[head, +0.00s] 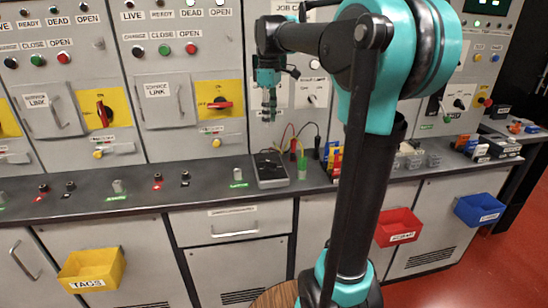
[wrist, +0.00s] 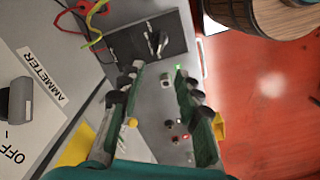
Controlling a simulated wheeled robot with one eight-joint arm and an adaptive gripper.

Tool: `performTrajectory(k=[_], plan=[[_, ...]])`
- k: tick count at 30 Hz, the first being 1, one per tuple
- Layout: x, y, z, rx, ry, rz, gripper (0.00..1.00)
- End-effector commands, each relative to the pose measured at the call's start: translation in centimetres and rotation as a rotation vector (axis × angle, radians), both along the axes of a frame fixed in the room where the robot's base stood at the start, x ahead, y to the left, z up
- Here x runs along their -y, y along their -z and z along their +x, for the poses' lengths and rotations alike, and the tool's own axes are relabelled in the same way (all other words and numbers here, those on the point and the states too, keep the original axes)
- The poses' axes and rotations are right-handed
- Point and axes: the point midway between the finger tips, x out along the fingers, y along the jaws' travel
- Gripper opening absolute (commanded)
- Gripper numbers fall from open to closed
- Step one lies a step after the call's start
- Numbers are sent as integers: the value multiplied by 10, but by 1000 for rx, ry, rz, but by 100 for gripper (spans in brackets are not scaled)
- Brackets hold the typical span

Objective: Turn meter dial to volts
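The meter (head: 271,169) is a grey box with a dark face lying on the counter. The dial's markings are too small to read. My gripper (head: 268,116) points down above the meter, apart from it. In the wrist view my gripper (wrist: 158,70) has its two green fingers spread with nothing between them, and the dial lies just beyond the fingertips.
Red, yellow and black leads (head: 300,148) stand by the meter. A panel knob beside an AMMETER label (wrist: 45,78) is close at left in the wrist view. Several small posts stand along the counter (head: 140,190). Colored boxes (head: 335,160) sit right of the meter.

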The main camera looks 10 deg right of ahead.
Motion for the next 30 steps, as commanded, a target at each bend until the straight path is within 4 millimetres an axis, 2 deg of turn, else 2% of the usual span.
performTrajectory(k=[18, 24, 30], plan=[[0, 120, 0, 1, 2, 0, 34], [0, 146, 0, 1, 2, 0, 34], [0, 156, 0, 1, 2, 0, 34]])
